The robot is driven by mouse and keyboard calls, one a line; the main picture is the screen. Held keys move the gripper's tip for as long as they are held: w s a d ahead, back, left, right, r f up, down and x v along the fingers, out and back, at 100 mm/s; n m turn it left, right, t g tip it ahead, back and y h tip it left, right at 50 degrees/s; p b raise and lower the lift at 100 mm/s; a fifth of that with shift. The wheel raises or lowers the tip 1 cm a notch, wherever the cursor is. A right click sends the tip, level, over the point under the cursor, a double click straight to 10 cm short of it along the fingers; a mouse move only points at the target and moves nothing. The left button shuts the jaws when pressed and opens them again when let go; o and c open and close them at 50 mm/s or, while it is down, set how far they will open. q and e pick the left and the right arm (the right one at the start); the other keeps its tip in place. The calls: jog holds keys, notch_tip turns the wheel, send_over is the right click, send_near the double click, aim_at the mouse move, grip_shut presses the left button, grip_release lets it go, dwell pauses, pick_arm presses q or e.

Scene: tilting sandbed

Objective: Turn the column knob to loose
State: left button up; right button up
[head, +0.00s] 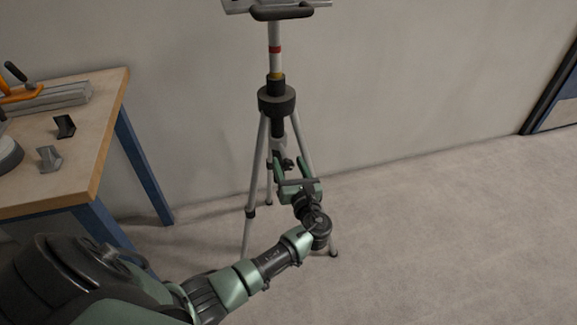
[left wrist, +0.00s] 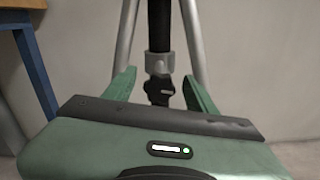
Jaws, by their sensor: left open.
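The tripod (head: 277,103) stands on the floor against the wall, its legs spread. The column knob (left wrist: 159,90) is a small dark knob below a grey collar (left wrist: 160,63) on the tripod's centre column. It lies between my left gripper's fingers in the left wrist view. In the head view the knob (head: 288,163) is small and partly hidden by the gripper. My left gripper (head: 291,169) is open, its two green fingers on either side of the knob, with visible gaps. I cannot tell how the knob is set. My right gripper is not in view.
A wooden table (head: 108,100) with blue legs stands at the left, holding a grey block, small dark and grey pieces and an orange-handled tool. A tray-like top (head: 275,6) sits on the tripod. The floor at the right is clear; a blue door (head: 558,95) is at far right.

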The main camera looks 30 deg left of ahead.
pick_arm(q)
jog(key=shift+w+a, duration=0.15)
grip_shut()
